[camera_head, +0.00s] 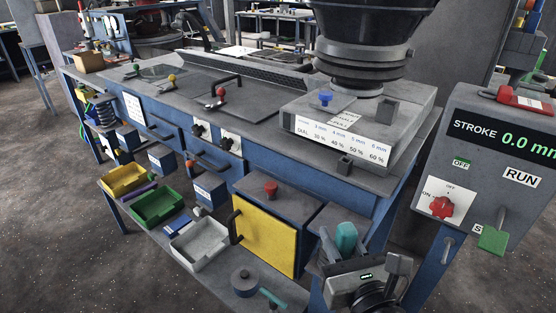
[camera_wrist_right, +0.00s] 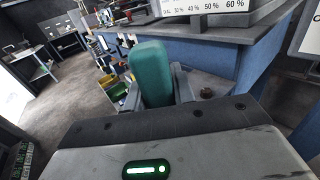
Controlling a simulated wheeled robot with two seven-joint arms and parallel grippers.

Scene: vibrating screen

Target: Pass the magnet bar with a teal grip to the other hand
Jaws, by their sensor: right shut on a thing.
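The teal grip of the magnet bar (camera_head: 346,238) is held upright in my right gripper (camera_head: 345,250), near the bottom right of the head view. The gripper is shut on it, with a finger on either side. In the right wrist view the teal grip (camera_wrist_right: 151,74) stands up tall between the fingers (camera_wrist_right: 156,92). The bar part below the grip is hidden by the gripper. My left gripper is not in either view.
The blue workbench (camera_head: 215,150) fills the middle. A yellow-fronted box (camera_head: 265,242), a white bin (camera_head: 199,245), a green bin (camera_head: 157,206) and a yellow bin (camera_head: 123,180) sit on its lower shelf. The STROKE control panel (camera_head: 480,170) stands at the right.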

